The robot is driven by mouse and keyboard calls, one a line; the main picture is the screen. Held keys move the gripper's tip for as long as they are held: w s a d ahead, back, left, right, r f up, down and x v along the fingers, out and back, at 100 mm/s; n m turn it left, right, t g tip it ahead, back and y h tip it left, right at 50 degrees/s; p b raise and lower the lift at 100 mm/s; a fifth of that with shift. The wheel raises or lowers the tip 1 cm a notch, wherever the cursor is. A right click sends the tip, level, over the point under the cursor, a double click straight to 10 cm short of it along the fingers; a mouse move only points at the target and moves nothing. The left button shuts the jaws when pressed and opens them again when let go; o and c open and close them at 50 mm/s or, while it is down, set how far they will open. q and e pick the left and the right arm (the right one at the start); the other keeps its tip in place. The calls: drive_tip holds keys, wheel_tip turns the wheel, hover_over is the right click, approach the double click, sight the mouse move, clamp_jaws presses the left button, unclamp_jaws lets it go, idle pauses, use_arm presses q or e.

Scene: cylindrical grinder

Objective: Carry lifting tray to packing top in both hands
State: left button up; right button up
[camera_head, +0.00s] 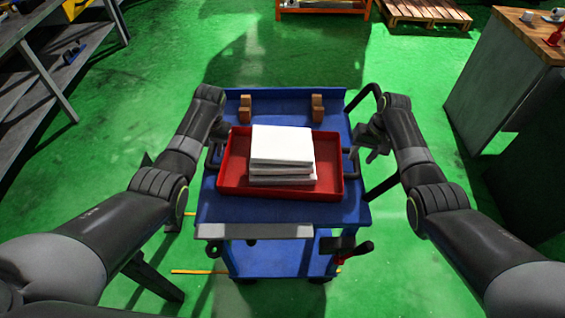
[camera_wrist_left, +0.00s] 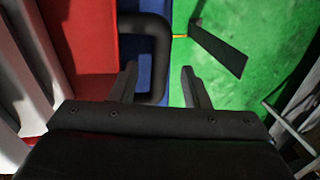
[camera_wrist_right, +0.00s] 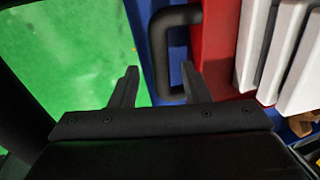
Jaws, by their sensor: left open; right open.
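A red tray (camera_head: 232,175) with black side handles sits on a blue cart (camera_head: 285,213) and holds a stack of white slabs (camera_head: 282,145). My left gripper (camera_head: 216,142) is at the tray's left side. In the left wrist view its open fingers (camera_wrist_left: 160,85) are near the black left handle (camera_wrist_left: 150,25), and the left finger overlaps it in the picture. My right gripper (camera_head: 366,152) is at the tray's right side. In the right wrist view its open fingers (camera_wrist_right: 160,85) are near the black right handle (camera_wrist_right: 170,50). Neither gripper holds anything.
Brown blocks (camera_head: 317,107) stand on the cart behind the tray. A grey shelf (camera_head: 50,75) is at the left and a wooden-topped cabinet (camera_head: 510,70) at the right. A pallet (camera_head: 425,10) lies at the back.

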sight(210, 153)
use_arm(q)
drive_tip(key=shift+a+f, duration=0.2)
drive_tip(key=shift+f, duration=0.85)
drive_tip(key=shift+a+f, duration=0.2)
drive_tip(key=shift+f, duration=0.85)
use_arm(e)
drive_tip(key=shift+a+f, duration=0.25)
drive_tip(key=shift+f, duration=0.8)
drive_tip(key=shift+a+f, duration=0.2)
drive_tip(key=shift+f, duration=0.85)
use_arm(q)
clamp_jaws()
use_arm(e)
clamp_jaws()
use_arm(q)
drive_tip(key=shift+w+r, duration=0.15)
drive_tip(key=shift+r, duration=0.15)
use_arm(e)
drive_tip(key=shift+w+r, duration=0.15)
drive_tip(key=shift+r, duration=0.1)
use_arm(q)
drive_tip(key=shift+w+f, duration=0.1)
use_arm(e)
drive_tip(key=shift+w, duration=0.1)
